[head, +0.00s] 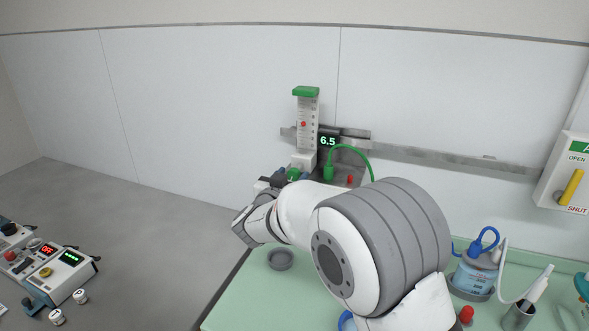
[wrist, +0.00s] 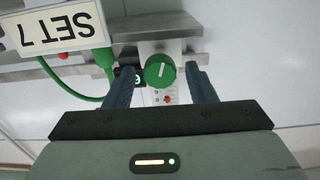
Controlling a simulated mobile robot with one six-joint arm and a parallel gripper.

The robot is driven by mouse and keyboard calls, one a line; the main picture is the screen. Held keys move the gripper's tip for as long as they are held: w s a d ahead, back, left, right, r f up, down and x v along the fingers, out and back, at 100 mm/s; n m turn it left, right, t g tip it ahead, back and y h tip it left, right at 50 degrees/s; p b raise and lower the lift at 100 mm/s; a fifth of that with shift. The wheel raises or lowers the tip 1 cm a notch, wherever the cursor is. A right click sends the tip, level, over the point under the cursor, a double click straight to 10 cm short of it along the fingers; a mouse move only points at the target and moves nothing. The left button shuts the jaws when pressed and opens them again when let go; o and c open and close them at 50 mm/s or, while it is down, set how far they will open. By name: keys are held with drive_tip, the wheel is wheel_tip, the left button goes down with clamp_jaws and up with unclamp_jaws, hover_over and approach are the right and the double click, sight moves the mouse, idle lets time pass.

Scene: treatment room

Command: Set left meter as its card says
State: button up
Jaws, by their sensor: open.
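The meter (head: 307,128) is an upright clear tube with a green top, a red ball inside and a scale, on the wall rail. The display (head: 328,141) beside it reads 6.5. Its green knob (wrist: 159,71) with a white pointer line faces me in the wrist view. A card (wrist: 56,30), upside down in the wrist view, reads SET 7. My gripper (wrist: 159,82) is open, with one finger on each side of the knob; I cannot tell whether they touch it. In the head view my gripper (head: 291,176) is at the knob, partly hidden by my arm.
A grey rail (head: 430,158) runs along the wall. A green hose (head: 352,149) arches right of the meter. The green counter (head: 235,312) holds a dark round dish (head: 280,259), a blue-capped jar (head: 474,272) and a cup (head: 518,316). Devices (head: 60,274) stand at left.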

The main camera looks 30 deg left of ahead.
sight(292, 175)
drive_tip(key=shift+w+a, duration=0.2)
drive_tip(key=shift+w, duration=1.55)
drive_tip(key=c, duration=0.9)
drive_tip(key=shift+r+n+p, duration=0.2)
drive_tip(key=shift+n+p, duration=0.5)
drive_tip(key=shift+p, duration=0.5)
drive_tip(key=shift+f+n, duration=0.2)
drive_tip(key=shift+n, duration=0.3)
